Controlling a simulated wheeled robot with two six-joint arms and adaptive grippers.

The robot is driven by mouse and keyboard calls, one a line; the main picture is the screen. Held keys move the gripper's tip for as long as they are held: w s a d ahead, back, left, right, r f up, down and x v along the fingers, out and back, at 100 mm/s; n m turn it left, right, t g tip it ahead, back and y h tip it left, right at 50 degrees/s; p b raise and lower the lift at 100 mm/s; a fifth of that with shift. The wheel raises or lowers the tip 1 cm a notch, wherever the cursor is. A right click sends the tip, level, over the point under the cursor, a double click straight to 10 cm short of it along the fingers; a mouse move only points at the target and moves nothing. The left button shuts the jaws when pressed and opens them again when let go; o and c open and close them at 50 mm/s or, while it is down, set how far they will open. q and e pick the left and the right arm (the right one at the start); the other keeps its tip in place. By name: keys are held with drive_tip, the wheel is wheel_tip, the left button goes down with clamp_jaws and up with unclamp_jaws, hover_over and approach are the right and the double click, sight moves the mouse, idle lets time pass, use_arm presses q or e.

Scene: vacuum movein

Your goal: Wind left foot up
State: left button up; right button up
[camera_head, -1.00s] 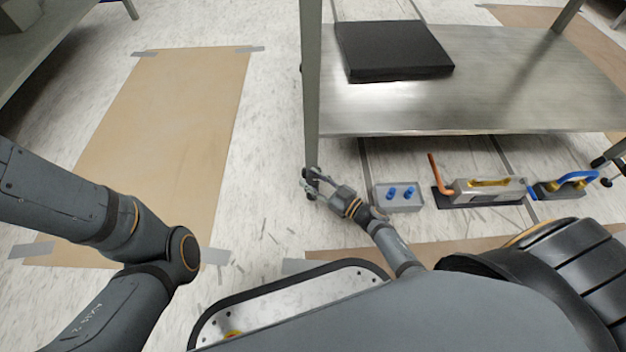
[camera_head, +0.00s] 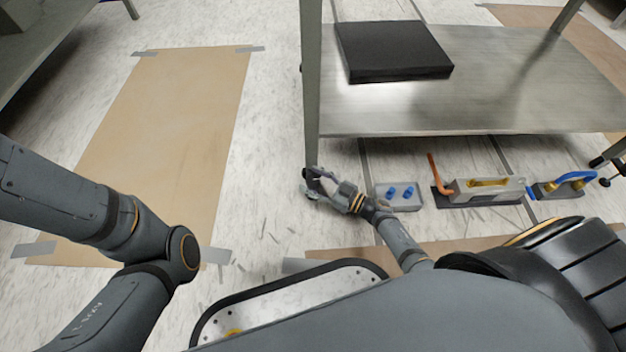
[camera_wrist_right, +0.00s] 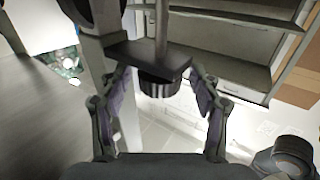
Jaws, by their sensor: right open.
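The steel table's near left leg (camera_head: 311,90) stands upright in the head view and ends at my right gripper (camera_head: 309,186). Its left foot is largely hidden there by the gripper. In the wrist view a dark ribbed foot (camera_wrist_right: 158,88) sits between the two open fingers of my right gripper (camera_wrist_right: 162,92), with gaps visible on both sides. Whether a finger touches it I cannot tell. My left arm shows at the left of the head view, but its gripper is out of view.
The table's lower shelf (camera_head: 470,100) carries a black slab (camera_head: 392,52). On the floor right of the gripper are a grey block with blue knobs (camera_head: 398,196), a tool with an orange handle (camera_head: 480,190) and a blue-handled tool (camera_head: 563,186). Brown sheet (camera_head: 170,140) lies left.

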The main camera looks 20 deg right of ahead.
drive_tip(key=v, duration=0.7)
drive_tip(key=shift+s, duration=0.15)
drive_tip(key=shift+d, duration=0.1)
